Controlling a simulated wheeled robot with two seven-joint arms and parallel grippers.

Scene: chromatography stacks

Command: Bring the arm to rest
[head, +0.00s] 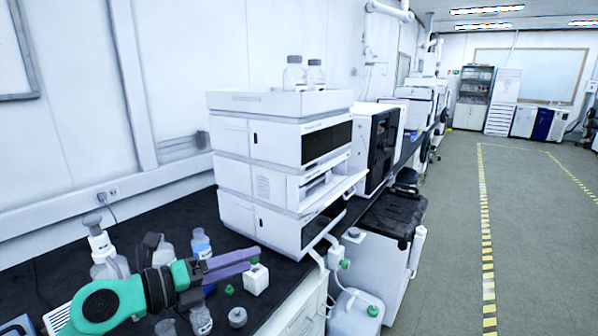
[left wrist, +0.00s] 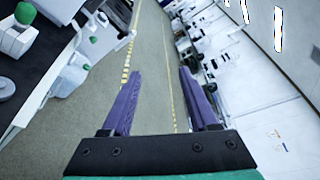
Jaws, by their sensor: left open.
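My left arm comes in from the left over the dark bench. Its gripper (head: 254,258) has purple fingers, level and pointing right, above the bench's front part. In the left wrist view the two purple fingers (left wrist: 160,74) stand apart with only floor seen between them, so the gripper is open and empty. In the head view the fingers overlap the picture near a small white block-like container (head: 256,281); I cannot tell whether they touch. My right gripper is not in view.
A white chromatography stack (head: 262,170) with bottles on top stands behind the gripper. Several bottles, one with a blue label (head: 201,243), crowd the bench (head: 60,262) around my arm. A white jug (head: 355,315) stands beyond the bench edge. The floor aisle (head: 450,240) at right is clear.

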